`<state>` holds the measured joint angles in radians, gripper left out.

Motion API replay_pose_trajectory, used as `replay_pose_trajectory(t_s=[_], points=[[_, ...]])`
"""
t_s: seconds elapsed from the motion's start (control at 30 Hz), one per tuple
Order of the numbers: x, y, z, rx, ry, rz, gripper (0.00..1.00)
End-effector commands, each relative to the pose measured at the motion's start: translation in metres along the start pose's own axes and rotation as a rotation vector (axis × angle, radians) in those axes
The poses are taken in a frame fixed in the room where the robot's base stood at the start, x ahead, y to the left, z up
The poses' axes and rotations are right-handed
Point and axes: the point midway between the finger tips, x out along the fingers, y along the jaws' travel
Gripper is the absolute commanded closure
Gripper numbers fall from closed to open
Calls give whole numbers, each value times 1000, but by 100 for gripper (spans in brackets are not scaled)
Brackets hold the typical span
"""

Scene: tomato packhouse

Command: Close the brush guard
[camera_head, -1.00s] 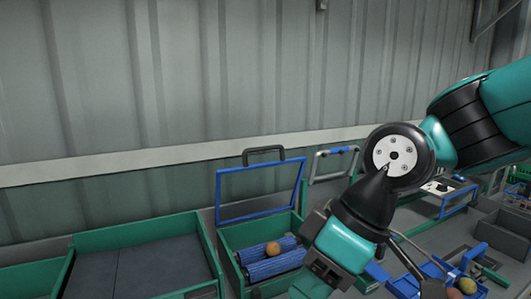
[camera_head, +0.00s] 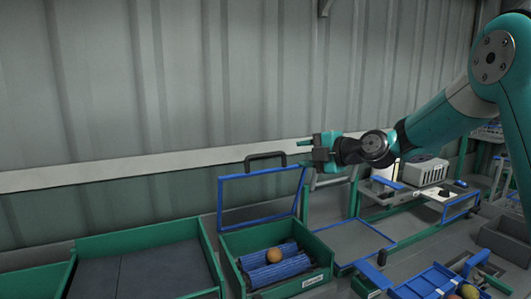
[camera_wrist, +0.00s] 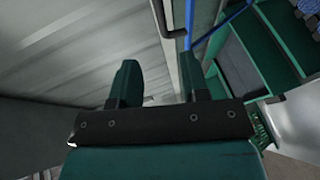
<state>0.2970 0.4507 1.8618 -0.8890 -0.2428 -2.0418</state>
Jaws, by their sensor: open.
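The brush guard (camera_head: 219,204), a blue rectangular frame with a dark handle (camera_head: 265,157) on its top edge, stands raised at the back of a green box (camera_head: 309,284). Blue brush rollers (camera_head: 277,271) lie uncovered in the box, with one orange tomato (camera_head: 275,256) on them. My gripper (camera_head: 303,154) is open and empty, pointing left, beside the guard's upper right corner at about handle height in the picture. I cannot tell its depth gap to the guard. In the wrist view my fingers (camera_wrist: 164,86) are apart with nothing between them; blue bars show above right.
A grey corrugated wall with a pale rail (camera_head: 120,168) stands close behind. A green-walled tray (camera_head: 140,236) is left of the box. Blue-framed trays (camera_head: 430,283) and a bench with a white crate (camera_head: 425,171) are at the right.

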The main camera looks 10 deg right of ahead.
Motion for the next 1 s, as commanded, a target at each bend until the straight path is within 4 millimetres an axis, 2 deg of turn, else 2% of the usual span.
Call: replay_pose_trajectory(t_s=[0.03,0.3,0.5,0.7,1.0], points=[[11,5,-2,3,5,-2,58],[74,6,-2,2,5,-3,58],[114,4,-2,2,3,-2,58],[138,2,-2,2,2,-2,58],[144,0,-1,2,1,-1,58]])
